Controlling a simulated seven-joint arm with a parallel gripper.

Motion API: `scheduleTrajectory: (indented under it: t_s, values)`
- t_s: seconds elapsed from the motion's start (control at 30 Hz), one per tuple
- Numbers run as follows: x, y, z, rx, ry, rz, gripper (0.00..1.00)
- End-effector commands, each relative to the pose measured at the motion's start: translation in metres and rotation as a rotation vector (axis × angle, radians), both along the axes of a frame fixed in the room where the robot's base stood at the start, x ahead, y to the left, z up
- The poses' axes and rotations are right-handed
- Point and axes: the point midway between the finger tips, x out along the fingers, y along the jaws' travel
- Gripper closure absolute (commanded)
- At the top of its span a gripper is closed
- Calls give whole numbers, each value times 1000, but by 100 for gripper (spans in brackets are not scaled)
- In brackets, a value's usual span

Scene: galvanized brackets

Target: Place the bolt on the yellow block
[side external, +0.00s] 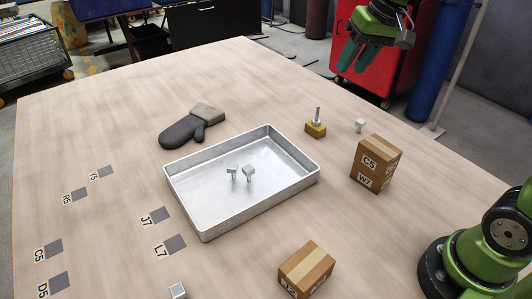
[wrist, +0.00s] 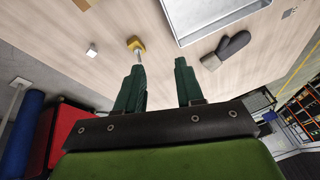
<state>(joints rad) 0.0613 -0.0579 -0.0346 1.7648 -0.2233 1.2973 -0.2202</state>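The yellow block (side external: 315,131) sits on the table to the right of the metal tray. The silver bolt (side external: 317,115) stands upright on top of the block. In the wrist view the yellow block (wrist: 135,43) and the bolt (wrist: 139,56) appear just beyond the tip of the left finger. My gripper (side external: 350,56) is raised high above the far right side of the table, apart from the block and bolt. Its two green fingers are spread with nothing between them, as the wrist view also shows (wrist: 158,64).
The metal tray (side external: 202,227) holds two small brackets (side external: 248,173). Another bracket (side external: 361,125) lies right of the block, and one (side external: 177,291) near the front. Two cardboard boxes (side external: 368,178) (side external: 296,269) and a grey mitt (side external: 185,132) stand around. Labelled grey squares lie at left.

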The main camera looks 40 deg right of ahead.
Motion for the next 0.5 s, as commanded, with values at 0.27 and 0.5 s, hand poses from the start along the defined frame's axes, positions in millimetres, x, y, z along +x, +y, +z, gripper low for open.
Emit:
scheduleTrajectory:
  t_s: [0.27,0.5]
  values:
    - [-109,36,-20,76,-189,-34,63]
    - [-148,45,-48,112,-266,-61,63]
